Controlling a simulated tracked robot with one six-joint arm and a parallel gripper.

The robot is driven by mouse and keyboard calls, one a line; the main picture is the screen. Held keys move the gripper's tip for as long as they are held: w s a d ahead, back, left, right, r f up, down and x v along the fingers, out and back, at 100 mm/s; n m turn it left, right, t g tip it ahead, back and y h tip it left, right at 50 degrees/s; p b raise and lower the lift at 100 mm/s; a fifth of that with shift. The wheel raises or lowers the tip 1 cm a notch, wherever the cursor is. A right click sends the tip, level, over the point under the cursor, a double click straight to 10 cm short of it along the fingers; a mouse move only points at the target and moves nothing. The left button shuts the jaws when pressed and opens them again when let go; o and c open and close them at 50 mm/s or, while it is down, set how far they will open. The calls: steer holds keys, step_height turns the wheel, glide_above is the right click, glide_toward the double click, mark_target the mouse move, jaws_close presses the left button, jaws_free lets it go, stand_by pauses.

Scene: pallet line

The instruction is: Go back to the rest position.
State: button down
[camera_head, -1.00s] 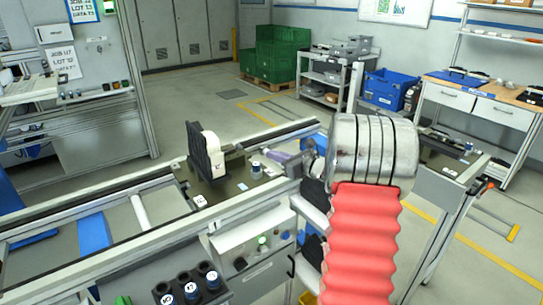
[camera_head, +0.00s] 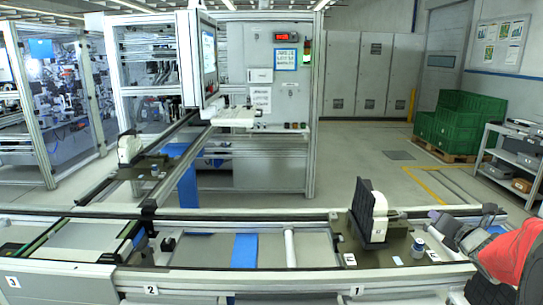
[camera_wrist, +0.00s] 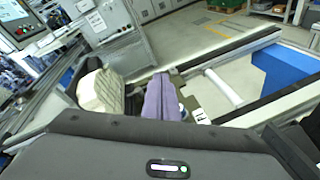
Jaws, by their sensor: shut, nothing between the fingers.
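My gripper (camera_head: 438,218) is at the right of the head view, at the end of my red-sleeved arm. Its purple-grey fingers (camera_wrist: 160,97) are together and empty in the wrist view. A black upright plate with a white rounded part (camera_head: 380,217) stands on a dark pallet (camera_head: 398,250) at station 1, left of my gripper and apart from it in the head view. The white part (camera_wrist: 100,90) also shows in the wrist view, left of the fingers. A small capped cylinder (camera_head: 418,247) stands on the pallet, below the gripper in the picture.
The conveyor rail (camera_head: 270,217) runs across the front, with a blue strip (camera_head: 244,250) in its bed. A second black-and-white fixture (camera_head: 130,150) stands on the line at the left. Green crates (camera_head: 462,125) and a shelf cart (camera_head: 512,160) stand at the back right. The floor between is open.

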steer(key=s+a+r+m+g+h, duration=0.3)
steer(key=s+a+r+m+g, duration=0.1)
steer(key=s+a+m, duration=1.05)
steer(key=s+a+f+m+g+y, duration=0.2)
steer(key=s+a+f+m, duration=0.2)
steer(key=s+a+m, duration=0.3)
steer(key=s+a+f+m+g+y, duration=0.3)
steer(key=s+a+m, duration=0.4)
steer(key=s+a, duration=0.3)
steer(key=s+f, duration=0.1)
steer(key=s, duration=0.2)
steer(key=shift+a, duration=0.25)
